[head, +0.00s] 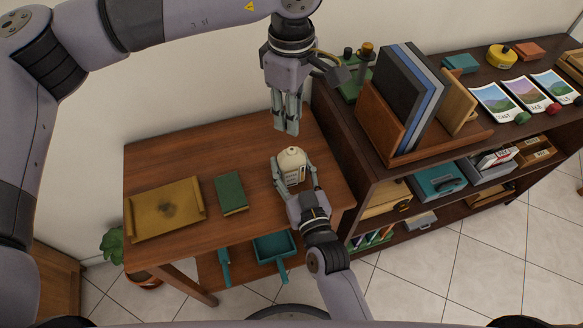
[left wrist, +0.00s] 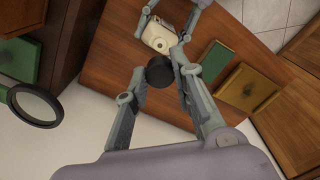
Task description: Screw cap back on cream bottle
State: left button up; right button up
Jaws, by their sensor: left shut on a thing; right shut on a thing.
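The cream bottle (head: 291,160) stands on the wooden table, near its right side. My right gripper (head: 293,180) is shut around its body. In the left wrist view the bottle (left wrist: 158,36) shows its pale neck opening, with no cap on it. My left gripper (head: 287,128) points down above and slightly left of the bottle. In the left wrist view its fingers (left wrist: 160,85) are shut on a round black cap (left wrist: 159,71). The cap is apart from the bottle in the head view, where the fingers hide it.
A brass tray (head: 150,211) and a green book (head: 231,193) lie on the table's left half. A dark shelf unit (head: 345,140) with a wooden book holder (head: 385,125) stands close on the right. A green stand (head: 352,85) sits at its corner. A black ring (left wrist: 12,108) shows in the left wrist view.

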grip_shut()
pick_arm(q)
send_over(292, 151)
jog(key=shift+f, duration=2.5)
jog(key=shift+f, duration=0.9)
jog(key=shift+f, duration=0.55)
